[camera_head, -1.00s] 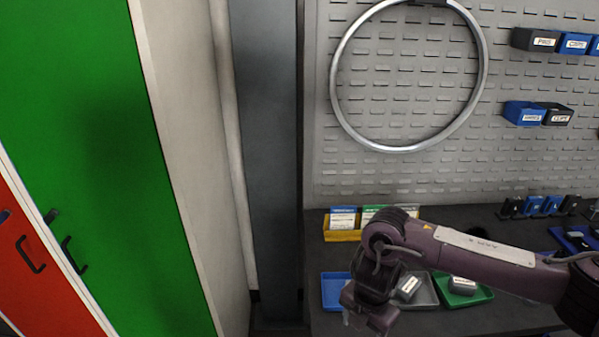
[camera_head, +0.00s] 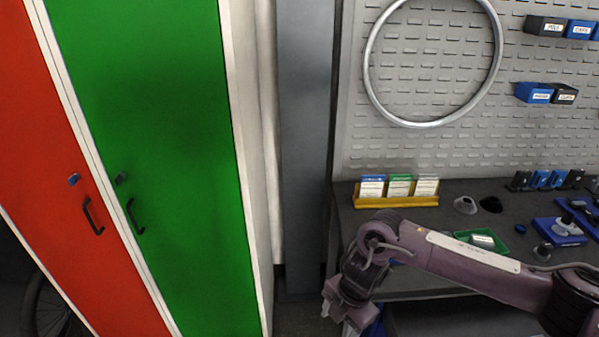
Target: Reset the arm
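My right arm comes in from the right across the front of the dark workbench (camera_head: 470,196). Its purple-grey gripper (camera_head: 338,318) hangs at the bench's left front corner, pointing down. Its two pale fingertips show apart, and nothing shows between them. My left gripper is not in view.
Red (camera_head: 60,160) and green (camera_head: 150,130) cabinet doors with black handles stand at left, shut. A grey pillar (camera_head: 305,130) stands beside the bench. A yellow card holder (camera_head: 395,201), a green tray (camera_head: 497,245) and a pegboard (camera_head: 430,150) with a wheel rim (camera_head: 372,90) are behind the arm.

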